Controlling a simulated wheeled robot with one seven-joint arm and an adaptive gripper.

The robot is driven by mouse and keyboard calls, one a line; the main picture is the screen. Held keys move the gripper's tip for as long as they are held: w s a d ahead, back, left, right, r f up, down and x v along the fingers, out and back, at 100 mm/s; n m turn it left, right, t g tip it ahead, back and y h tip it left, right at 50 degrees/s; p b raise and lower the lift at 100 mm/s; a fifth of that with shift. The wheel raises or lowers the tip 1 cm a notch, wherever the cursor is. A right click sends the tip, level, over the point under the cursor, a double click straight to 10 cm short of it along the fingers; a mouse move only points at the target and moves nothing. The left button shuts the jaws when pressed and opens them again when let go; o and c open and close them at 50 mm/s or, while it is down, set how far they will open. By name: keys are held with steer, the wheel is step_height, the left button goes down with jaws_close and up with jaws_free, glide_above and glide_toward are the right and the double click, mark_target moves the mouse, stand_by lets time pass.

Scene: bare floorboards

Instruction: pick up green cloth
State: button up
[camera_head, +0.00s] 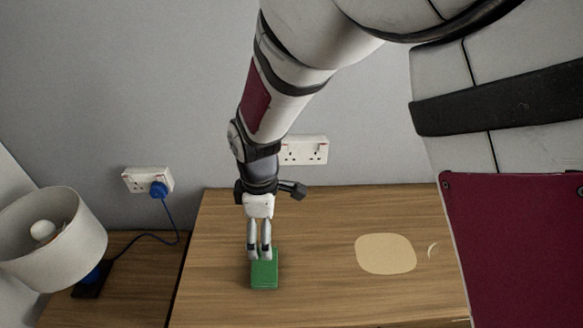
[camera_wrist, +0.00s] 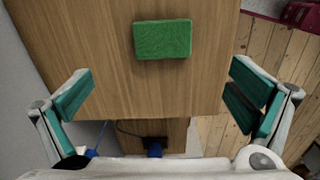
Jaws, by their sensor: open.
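The green cloth (camera_head: 264,273) is a small folded rectangular block lying flat on a wooden tabletop (camera_head: 320,285). In the wrist view the green cloth (camera_wrist: 162,39) lies ahead of my fingers, near the top middle. My gripper (camera_head: 259,252) reaches down just behind the cloth in the head view, its fingers overlapping the cloth's far edge there. In the wrist view my gripper (camera_wrist: 160,92) is wide open, with teal pads at left and right and nothing between them. Whether a finger touches the cloth cannot be told.
A pale rounded flat patch (camera_head: 385,254) lies on the table to the right. A white lamp (camera_head: 50,240) stands at the left on a lower wooden surface, near a blue plug (camera_head: 158,189) and cord. A grey wall closes off the back. Floorboards (camera_wrist: 285,55) show beyond the table edge.

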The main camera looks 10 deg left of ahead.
steer(key=a+f, duration=0.1)
steer(key=f, duration=0.1)
glide_above(264, 264)
steer(key=shift+n, duration=0.4)
step_height(264, 264, down, 8)
steer(key=shift+s+a+r+p, duration=0.15)
steer(key=shift+r+p, duration=0.05)
steer(key=shift+p, duration=0.15)
steer(key=shift+d+f+p, duration=0.2)
steer(key=shift+f+p, duration=0.35)
steer(key=shift+f, duration=2.35)
steer(key=shift+c, duration=0.6)
steer(key=c, duration=0.9)
steer(key=shift+r, duration=0.15)
